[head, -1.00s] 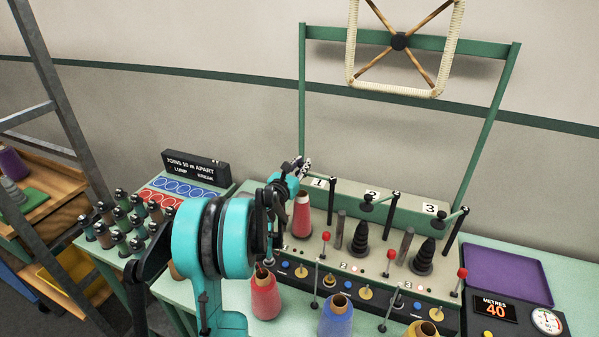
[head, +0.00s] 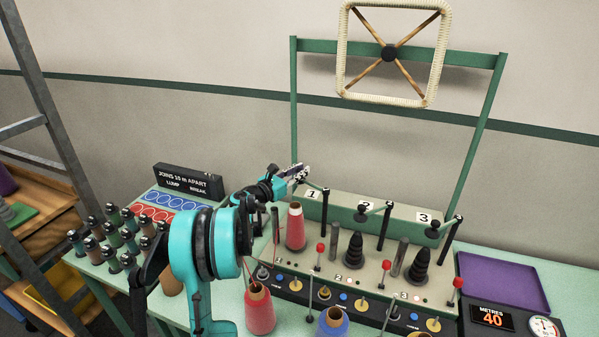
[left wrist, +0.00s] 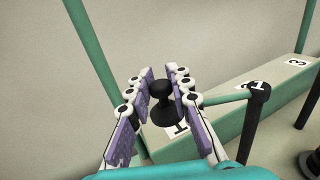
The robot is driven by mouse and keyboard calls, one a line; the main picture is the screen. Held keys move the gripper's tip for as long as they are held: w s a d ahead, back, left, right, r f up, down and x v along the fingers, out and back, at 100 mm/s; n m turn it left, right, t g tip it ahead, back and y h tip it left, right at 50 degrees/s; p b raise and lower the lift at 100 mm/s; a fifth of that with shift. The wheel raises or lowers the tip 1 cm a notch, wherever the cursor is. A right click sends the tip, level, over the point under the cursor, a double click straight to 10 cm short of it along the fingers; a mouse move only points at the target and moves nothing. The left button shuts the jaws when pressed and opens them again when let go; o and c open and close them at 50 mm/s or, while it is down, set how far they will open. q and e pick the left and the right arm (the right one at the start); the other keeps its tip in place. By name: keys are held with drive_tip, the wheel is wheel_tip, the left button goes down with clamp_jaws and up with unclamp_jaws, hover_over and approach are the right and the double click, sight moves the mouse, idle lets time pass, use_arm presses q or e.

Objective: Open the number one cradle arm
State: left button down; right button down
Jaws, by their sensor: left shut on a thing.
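The number one cradle arm (left wrist: 228,97) is a green bar running from the top of a black post to a black knob (left wrist: 162,97). In the left wrist view the knob sits between the two purple-padded fingers. My left gripper (head: 299,172) is shut on this knob, above and behind the red cone (head: 296,228) at station 1. In the head view the fingers hide the knob, and only a short piece of the bar shows beside the post (head: 325,206). The number two cradle arm (head: 376,210) and number three cradle arm (head: 444,226) stand over their stations. My right gripper is not in view.
A green frame (head: 480,140) with a cane-like square hoop rises behind the stations. Red-knobbed levers and black spindles (head: 352,255) stand to the right. Loose red (head: 259,310) and blue cones stand in front. A rack of small bobbins is at left.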

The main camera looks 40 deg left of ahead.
use_arm(q)
drive_tip(key=c, duration=1.4)
unclamp_jaws()
drive_tip(key=s+a, duration=0.1)
drive_tip(key=s, duration=1.1)
